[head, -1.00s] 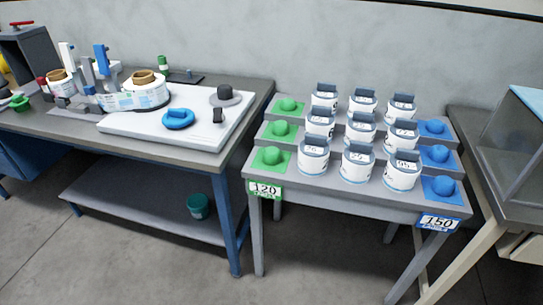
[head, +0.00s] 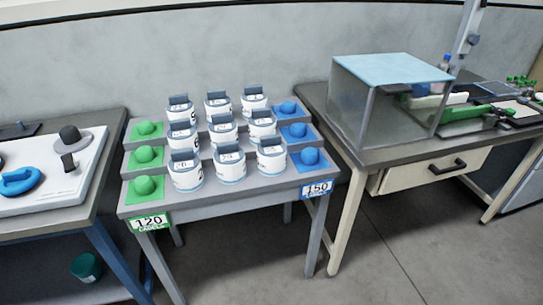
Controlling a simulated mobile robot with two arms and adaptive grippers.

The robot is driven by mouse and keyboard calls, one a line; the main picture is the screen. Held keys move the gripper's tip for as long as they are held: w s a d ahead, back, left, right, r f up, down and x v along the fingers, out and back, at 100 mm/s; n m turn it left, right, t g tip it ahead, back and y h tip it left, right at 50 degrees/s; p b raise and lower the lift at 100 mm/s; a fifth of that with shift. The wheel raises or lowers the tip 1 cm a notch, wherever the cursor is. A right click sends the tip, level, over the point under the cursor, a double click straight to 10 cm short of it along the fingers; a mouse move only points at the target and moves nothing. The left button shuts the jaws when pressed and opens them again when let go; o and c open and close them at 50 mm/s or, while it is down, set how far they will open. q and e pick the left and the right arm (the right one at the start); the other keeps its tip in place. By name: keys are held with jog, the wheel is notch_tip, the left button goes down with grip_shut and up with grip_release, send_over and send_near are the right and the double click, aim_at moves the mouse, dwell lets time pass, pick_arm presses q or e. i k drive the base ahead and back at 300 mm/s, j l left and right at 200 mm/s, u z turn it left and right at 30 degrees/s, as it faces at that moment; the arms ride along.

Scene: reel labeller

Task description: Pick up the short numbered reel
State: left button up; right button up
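Several white numbered reels with grey-blue tops stand in three rows on a stepped grey table. The front row holds a left reel (head: 186,172), a middle reel (head: 229,164) and a right reel (head: 270,156). Behind are a middle-row reel (head: 222,130) and a back-row reel (head: 254,104). The printed numbers are too small to read surely, and I cannot tell which reel is the short one. Neither of my grippers is in view.
Green pads with domes (head: 149,186) line the table's left side by a 120 sign (head: 149,222). Blue ones (head: 310,157) line the right by a 150 sign (head: 317,188). A clear-sided box (head: 390,105) stands on the right bench (head: 325,98). A white-topped machine (head: 85,165) is left.

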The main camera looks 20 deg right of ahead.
aim_at(272, 152)
jog(key=i+l+u, duration=0.1)
jog(key=l, duration=0.35)
jog(key=i+l, duration=0.15)
jog(key=l, duration=0.35)
jog(key=i+l+u, duration=0.15)
jog(key=l, duration=0.3)
jog(key=i+l+u, duration=0.1)
jog(key=l, duration=0.35)
